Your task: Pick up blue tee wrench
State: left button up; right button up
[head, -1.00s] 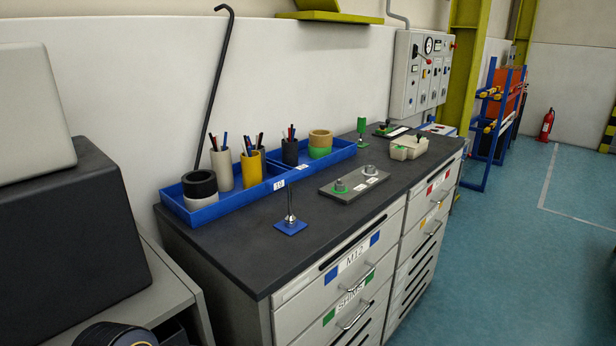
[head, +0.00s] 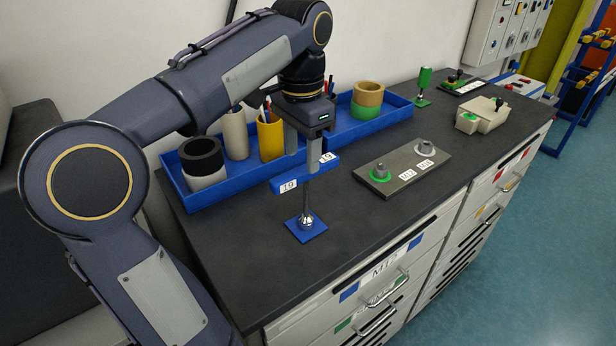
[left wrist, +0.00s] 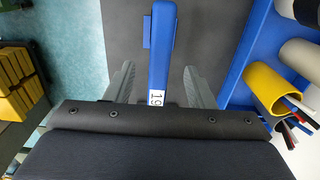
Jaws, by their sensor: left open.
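The blue tee wrench (head: 288,186) stands upright, with a blue crossbar labelled 19 and a metal shaft running down to a nut on a small blue plate (head: 293,226) on the dark bench. My left gripper (head: 303,153) is above it, pointing down at the crossbar. In the left wrist view the crossbar (left wrist: 162,45) lies between the two fingers of my open left gripper (left wrist: 158,82), with a gap visible on each side. My right gripper is not in view.
Behind the wrench is a blue tray (head: 222,196) holding rings and cups of pens, including a yellow cup (head: 270,139). To the right are a grey plate with nuts (head: 402,178), a green-handled tool (head: 424,82) and a beige box (head: 482,118). The bench front is clear.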

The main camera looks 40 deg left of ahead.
pick_arm(q)
send_over(306, 199)
jog(key=f, duration=0.4)
jog(key=shift+w+a, duration=0.2)
jog(key=shift+w, duration=0.1)
jog(key=shift+f, duration=0.55)
jog(key=shift+s, duration=0.1)
grip_shut()
